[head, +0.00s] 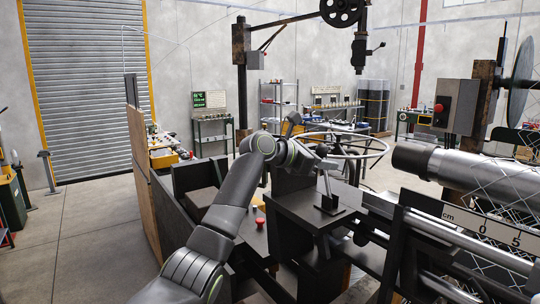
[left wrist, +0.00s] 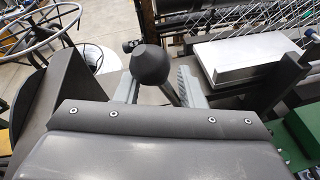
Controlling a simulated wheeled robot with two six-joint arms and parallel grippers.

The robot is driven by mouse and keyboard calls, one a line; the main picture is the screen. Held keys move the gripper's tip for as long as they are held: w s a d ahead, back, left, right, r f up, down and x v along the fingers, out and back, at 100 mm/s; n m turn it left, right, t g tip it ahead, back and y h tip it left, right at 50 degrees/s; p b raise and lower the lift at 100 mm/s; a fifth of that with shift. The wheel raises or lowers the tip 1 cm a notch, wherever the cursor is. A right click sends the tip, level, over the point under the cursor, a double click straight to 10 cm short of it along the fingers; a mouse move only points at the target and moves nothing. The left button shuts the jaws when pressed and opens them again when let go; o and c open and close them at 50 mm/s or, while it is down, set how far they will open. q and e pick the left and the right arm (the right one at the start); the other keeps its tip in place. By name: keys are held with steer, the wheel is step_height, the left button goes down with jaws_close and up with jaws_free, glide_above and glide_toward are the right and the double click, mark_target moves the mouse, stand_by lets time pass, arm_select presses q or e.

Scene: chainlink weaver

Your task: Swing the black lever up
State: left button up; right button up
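The black lever has a dark round knob (left wrist: 150,65) and a thin shaft in the left wrist view. In the head view its pale shaft (head: 327,186) rises from a small black base on a dark machine top (head: 290,204), standing nearly upright. My left gripper (head: 325,163) reaches in from the left at the top of the lever. In the left wrist view its two grey fingers (left wrist: 158,88) stand apart, one on each side of the knob and shaft, with gaps visible. Whether either finger touches the lever is hidden. My right gripper is in neither view.
Red buttons (head: 260,222) sit on the machine beside my left arm. A large grey cylinder (head: 470,172) and chain-link mesh (head: 505,195) are at the right. A round wire hoop (head: 372,143) is behind the gripper. Open floor (head: 90,240) lies left.

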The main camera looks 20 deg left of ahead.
arm_select(q)
steer(key=w+a+f+v, duration=0.1)
steer(key=v, duration=1.7)
steer(key=shift+a, duration=0.3)
stand_by(0.6)
steer(key=shift+s+f, duration=0.15)
steer(key=b+v, duration=0.8)
steer(key=v, duration=0.9)
steer(key=shift+a, duration=0.1)
